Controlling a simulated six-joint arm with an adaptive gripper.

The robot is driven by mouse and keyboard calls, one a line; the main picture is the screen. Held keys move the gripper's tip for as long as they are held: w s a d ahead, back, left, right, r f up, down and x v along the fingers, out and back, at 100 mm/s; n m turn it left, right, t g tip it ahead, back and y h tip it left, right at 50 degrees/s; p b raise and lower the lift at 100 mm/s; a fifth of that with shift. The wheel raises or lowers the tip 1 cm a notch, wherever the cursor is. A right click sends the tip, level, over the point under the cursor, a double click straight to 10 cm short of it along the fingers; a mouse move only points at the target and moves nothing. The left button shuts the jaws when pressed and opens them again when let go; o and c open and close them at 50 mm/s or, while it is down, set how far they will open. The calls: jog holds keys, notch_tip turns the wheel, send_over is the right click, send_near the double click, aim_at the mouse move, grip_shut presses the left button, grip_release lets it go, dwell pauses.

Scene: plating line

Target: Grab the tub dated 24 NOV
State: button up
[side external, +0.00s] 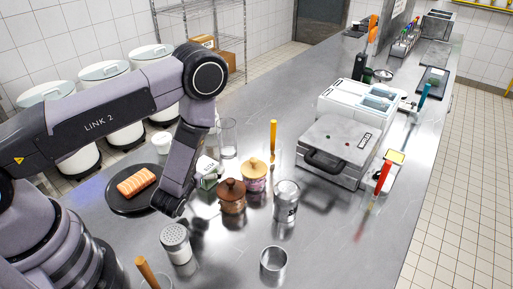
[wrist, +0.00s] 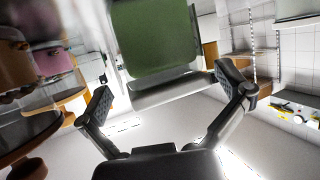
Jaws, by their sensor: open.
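A small carton-like tub (side external: 209,173), white and green with dark print, stands beside my arm's lower end in the side view. The print is too small to read, so I cannot tell whether it says 24 NOV. In the wrist view a green block with a pale rim (wrist: 155,40) fills the upper middle and appears to be the same thing; no date shows there. My gripper (wrist: 166,92) is open, one finger to each side of its pale edge, with gaps visible.
A brown lidded pot (side external: 232,199) and a pink lidded pot (side external: 254,178) stand close to the right. A metal canister (side external: 286,203), a shaker (side external: 176,246), a glass (side external: 228,138) and a black plate (side external: 120,203) with salmon are nearby. A press (side external: 338,145) stands farther right.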

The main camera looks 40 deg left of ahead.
jog(key=shift+w, duration=0.1)
jog(key=shift+c, duration=0.3)
jog(key=c, duration=1.3)
jog(key=shift+r, duration=0.1)
